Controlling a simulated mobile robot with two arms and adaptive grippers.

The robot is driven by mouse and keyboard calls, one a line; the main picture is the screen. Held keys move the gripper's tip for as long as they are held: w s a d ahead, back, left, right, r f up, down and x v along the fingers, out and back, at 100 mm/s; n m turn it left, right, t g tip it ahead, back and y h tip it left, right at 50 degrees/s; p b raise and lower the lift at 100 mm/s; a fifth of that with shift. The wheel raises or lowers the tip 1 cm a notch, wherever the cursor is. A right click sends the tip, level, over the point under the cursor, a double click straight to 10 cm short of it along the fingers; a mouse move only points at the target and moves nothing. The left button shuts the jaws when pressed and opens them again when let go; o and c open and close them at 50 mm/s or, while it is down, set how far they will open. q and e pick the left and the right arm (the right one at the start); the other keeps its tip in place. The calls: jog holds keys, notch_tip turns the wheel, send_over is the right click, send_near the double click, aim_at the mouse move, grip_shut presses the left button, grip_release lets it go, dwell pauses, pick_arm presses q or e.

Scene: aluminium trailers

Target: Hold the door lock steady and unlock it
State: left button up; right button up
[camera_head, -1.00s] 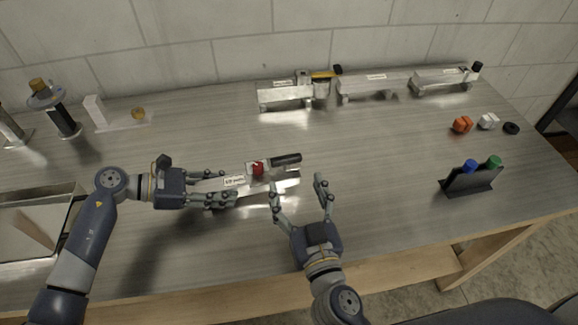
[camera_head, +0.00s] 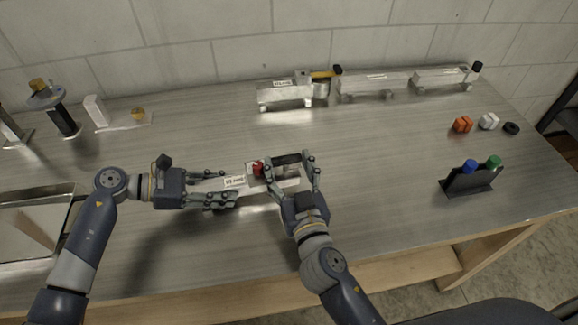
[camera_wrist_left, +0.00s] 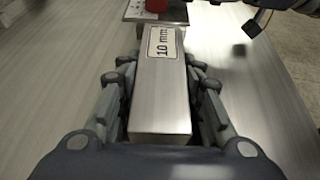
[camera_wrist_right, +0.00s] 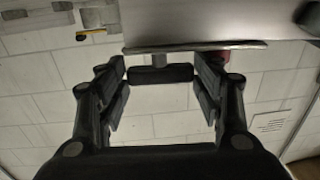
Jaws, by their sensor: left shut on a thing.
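The door lock is an aluminium bar (camera_head: 208,186) with a "10 mm" label, a red part (camera_head: 257,168) and a black handle (camera_head: 287,159) at its right end. My left gripper (camera_head: 230,189) is shut on the bar; in the left wrist view the fingers lie along both sides of the bar (camera_wrist_left: 160,92). My right gripper (camera_head: 291,166) is open at the handle, with a finger near each end. The fingers partly cover the lock's right end.
Aluminium trailers (camera_head: 365,83) stand along the back wall. A black holder (camera_head: 470,182) with blue and green capped items is at right, with orange (camera_head: 463,124) and white (camera_head: 488,121) pieces behind it. A metal tray (camera_head: 35,250) is at left.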

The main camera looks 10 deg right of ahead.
aim_at(296, 155)
pick_arm(q)
jog(key=shift+o, duration=0.2)
pick_arm(e)
jog(key=c, duration=0.3)
pick_arm(q)
jog(key=shift+c, duration=0.2)
